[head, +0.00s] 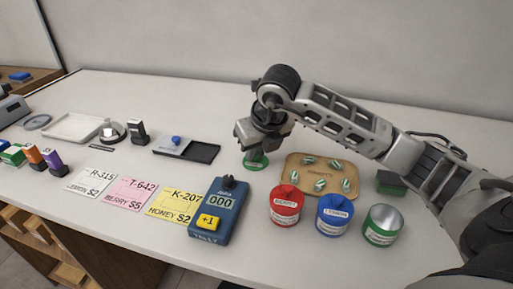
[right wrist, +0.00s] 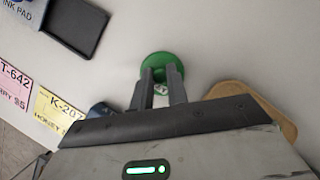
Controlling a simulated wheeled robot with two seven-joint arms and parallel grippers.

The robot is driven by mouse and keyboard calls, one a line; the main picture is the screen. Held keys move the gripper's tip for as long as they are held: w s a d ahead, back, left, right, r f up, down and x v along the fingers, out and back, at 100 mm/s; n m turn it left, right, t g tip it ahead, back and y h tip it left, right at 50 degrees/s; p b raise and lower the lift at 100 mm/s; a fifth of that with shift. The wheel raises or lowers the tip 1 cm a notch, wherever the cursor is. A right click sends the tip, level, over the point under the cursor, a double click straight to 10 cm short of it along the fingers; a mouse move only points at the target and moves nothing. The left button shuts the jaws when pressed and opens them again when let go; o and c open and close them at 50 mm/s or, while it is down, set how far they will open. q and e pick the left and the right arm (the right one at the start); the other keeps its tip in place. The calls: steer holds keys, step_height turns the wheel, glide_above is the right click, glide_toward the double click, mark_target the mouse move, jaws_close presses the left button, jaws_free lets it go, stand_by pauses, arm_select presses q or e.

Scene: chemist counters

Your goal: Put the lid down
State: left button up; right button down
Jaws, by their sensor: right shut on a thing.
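My right gripper (head: 257,146) is shut on the green lid (head: 255,162), behind and left of the wooden board. In the right wrist view the lid (right wrist: 159,68) is a round green disc between the two finger tips of the gripper (right wrist: 160,90). The lid is at or just above the white counter; I cannot tell whether it touches. The green tin (head: 382,226) stands at the front right with no lid on, its top silvery. My left gripper is not in view.
The wooden board (head: 290,178) holds several wrapped sweets. The blue tally counter (head: 219,214), price cards (head: 177,205) and ink pad (head: 187,149) lie left. Bare counter surrounds the lid.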

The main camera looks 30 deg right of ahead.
steer(key=shift+f, duration=0.2)
steer(key=c, duration=1.4)
jaws_free()
steer(key=shift+r, duration=0.1)
steer(key=shift+r, duration=0.4)
steer(key=v, duration=1.1)
steer(key=shift+s+r, duration=0.15)
steer(key=shift+r, duration=0.05)
